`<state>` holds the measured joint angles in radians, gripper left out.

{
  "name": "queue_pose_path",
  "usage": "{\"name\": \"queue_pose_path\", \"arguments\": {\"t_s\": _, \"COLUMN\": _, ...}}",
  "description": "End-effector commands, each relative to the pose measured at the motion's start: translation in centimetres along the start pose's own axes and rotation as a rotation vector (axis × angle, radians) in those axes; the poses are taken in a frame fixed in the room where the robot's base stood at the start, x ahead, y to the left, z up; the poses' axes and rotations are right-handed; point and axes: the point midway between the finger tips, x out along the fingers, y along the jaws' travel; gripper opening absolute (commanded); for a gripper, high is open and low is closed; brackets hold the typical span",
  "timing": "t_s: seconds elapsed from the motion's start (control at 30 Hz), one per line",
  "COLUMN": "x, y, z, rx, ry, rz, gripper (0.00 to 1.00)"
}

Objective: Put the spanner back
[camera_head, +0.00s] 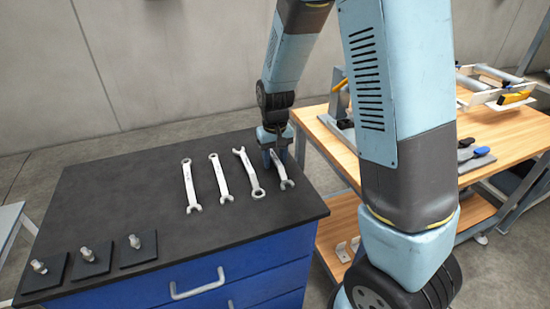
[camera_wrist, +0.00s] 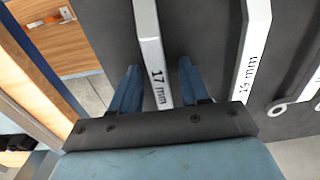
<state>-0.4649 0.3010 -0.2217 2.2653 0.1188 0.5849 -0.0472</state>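Several silver spanners lie on the black top of the blue cabinet (camera_head: 110,195). The rightmost spanner (camera_head: 286,183) is under my gripper (camera_head: 273,155), which hides its upper part in the head view. In the wrist view this spanner, marked 17 mm (camera_wrist: 150,50), lies between the two blue fingers of my gripper (camera_wrist: 158,72). The fingers are open, with a gap on each side of the handle. To its left in the head view is another spanner (camera_head: 249,172), turned with its ring end toward the front. Two more spanners (camera_head: 221,178) and (camera_head: 190,186) lie further left.
Three bolts on small black plates (camera_head: 88,262) stand at the cabinet's front left. A wooden workbench (camera_head: 325,135) with tools and a tray is at the right. The cabinet top's left half is largely clear.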

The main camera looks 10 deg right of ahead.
Motion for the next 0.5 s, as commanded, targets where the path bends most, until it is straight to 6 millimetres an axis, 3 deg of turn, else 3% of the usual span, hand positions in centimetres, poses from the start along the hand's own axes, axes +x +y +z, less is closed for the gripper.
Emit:
{"name": "queue_pose_path", "arguments": {"t_s": 0.33, "x": -0.3, "y": 0.1, "z": 0.0, "rx": 0.001, "ry": 0.001, "rz": 0.000, "gripper": 0.49}}
{"name": "queue_pose_path", "arguments": {"t_s": 0.5, "x": -2.1, "y": 0.0, "z": -0.1, "rx": 0.001, "ry": 0.004, "rz": -0.001, "gripper": 0.49}}
